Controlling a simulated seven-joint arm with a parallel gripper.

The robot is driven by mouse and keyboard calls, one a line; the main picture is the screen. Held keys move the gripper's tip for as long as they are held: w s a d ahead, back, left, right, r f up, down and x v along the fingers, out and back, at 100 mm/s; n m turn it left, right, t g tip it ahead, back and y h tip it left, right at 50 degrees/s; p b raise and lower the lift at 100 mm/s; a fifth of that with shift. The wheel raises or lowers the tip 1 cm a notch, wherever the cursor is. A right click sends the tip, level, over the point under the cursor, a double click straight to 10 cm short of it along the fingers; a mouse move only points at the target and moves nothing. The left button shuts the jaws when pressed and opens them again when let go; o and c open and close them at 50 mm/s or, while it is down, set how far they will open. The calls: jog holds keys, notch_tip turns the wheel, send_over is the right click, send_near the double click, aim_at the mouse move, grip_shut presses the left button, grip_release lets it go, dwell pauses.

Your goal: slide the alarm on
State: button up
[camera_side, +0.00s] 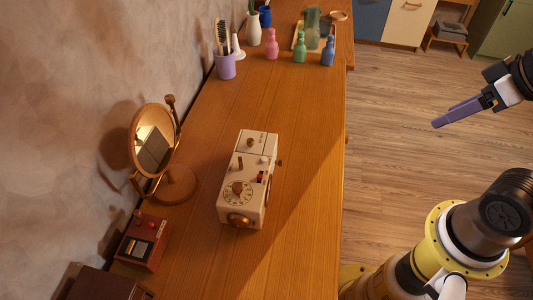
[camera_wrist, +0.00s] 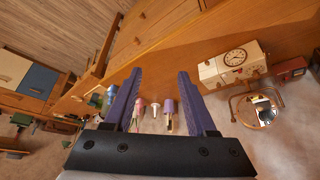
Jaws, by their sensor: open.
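A cream box-shaped alarm clock (camera_side: 236,215) stands on the wooden desk. I cannot tell for certain whether that piece is the alarm slider. In the wrist view the clock (camera_wrist: 211,74) shows to the right of my fingers, with a clock face (camera_wrist: 235,57). My gripper (camera_side: 437,123) is beyond the desk's right edge, well apart from the clock. Its purple fingers (camera_wrist: 160,74) are spread and empty.
A round mirror (camera_side: 153,139) and a red-brown box (camera_side: 143,243) stand left of the clock. A purple brush cup (camera_side: 225,67) and several bottles (camera_side: 299,50) stand at the far end. The desk right of the clock (camera_side: 310,170) is clear.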

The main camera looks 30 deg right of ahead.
jog(key=shift+c, duration=0.4)
jog(key=shift+n, duration=0.3)
jog(key=c, duration=0.5)
jog(key=shift+s+d+n, duration=0.1)
jog(key=shift+n, duration=0.2)
jog(key=shift+c, duration=1.1)
jog(key=w+r+n, duration=0.2)
jog(key=n, duration=0.1)
jog(key=w+r+n, duration=0.1)
jog(key=r, duration=0.1)
jog(key=shift+d+n+h, duration=0.3)
grip_shut()
jog(key=w+a+r+n+g, duration=0.2)
jog(key=w+a+n, duration=0.5)
jog(key=w+n, duration=0.25)
jog(key=w+a+f+n+h, duration=0.1)
jog(key=w+a+f+n, duration=0.15)
jog(key=a, duration=0.35)
jog(key=w+a+f+n, duration=0.1)
jog(key=w+a+n, duration=0.25)
jog(key=a, duration=0.25)
jog(key=s+a+f+n, duration=0.3)
jog(key=a+f, duration=0.2)
jog(key=a, duration=0.3)
jog(key=s+a+f+n+h, duration=0.1)
jog(key=s+a+f+n, duration=0.2)
jog(key=a, duration=0.6)
notch_tip(320, 180, down, 2)
jog(key=shift+s+a+f, duration=0.15)
jog(key=shift+s, duration=0.3)
